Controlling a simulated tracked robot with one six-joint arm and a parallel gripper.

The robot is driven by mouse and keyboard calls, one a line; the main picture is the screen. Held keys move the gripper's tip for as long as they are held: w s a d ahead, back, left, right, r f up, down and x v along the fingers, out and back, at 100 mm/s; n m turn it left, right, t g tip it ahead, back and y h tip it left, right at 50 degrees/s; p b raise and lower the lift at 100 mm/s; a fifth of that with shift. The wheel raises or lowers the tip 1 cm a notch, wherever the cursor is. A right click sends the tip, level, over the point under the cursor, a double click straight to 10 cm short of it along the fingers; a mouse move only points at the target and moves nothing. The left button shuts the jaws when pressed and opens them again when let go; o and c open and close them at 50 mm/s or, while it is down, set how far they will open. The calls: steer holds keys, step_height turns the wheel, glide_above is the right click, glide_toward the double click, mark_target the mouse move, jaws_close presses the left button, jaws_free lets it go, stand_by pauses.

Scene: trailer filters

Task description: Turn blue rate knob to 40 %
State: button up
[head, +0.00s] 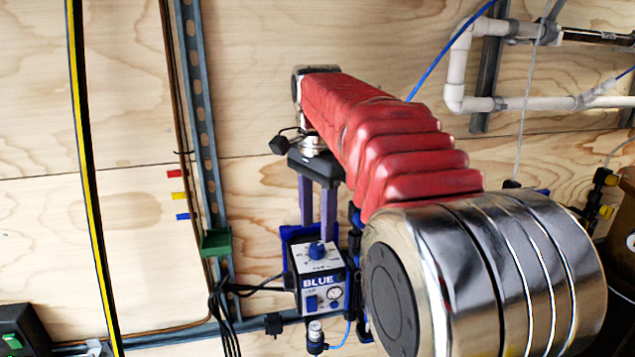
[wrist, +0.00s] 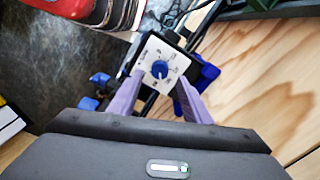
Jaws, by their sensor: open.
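The blue rate knob (head: 317,250) sits on top of the white pump box labelled BLUE (head: 322,281). In the wrist view the blue knob (wrist: 159,69) is in the middle of a white dial face (wrist: 150,55) with small scale marks, too small to read. A pale mark shows on the knob toward its lower edge; I cannot tell its percentage. My gripper (head: 318,232) points down just above the knob. Its two purple fingers are open, one on each side of the knob in the wrist view (wrist: 158,88), with visible gaps. Whether the fingertips reach knob height is unclear.
Blue bracket parts (head: 287,240) surround the pump box. Black cables (head: 222,310) hang at its left, beside a green block (head: 215,242) on a metal rail. A clear-topped fitting (head: 315,332) stands below the box. White pipes (head: 457,70) run at upper right.

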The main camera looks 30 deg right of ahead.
mark_target(316, 247)
step_height(316, 247, up, 9)
stand_by(0.5)
steer(key=s+a+f+t+h, duration=0.1)
steer(key=a+h, duration=0.3)
steer(key=a, duration=0.2)
steer(key=shift+s, duration=0.15)
stand_by(0.7)
steer(key=shift+d+f, duration=0.1)
steer(key=shift+f, duration=0.15)
steer(key=x, duration=1.3)
steer(key=shift+d+f, duration=0.15)
steer(key=shift+d, duration=0.15)
steer(key=shift+c, duration=0.2)
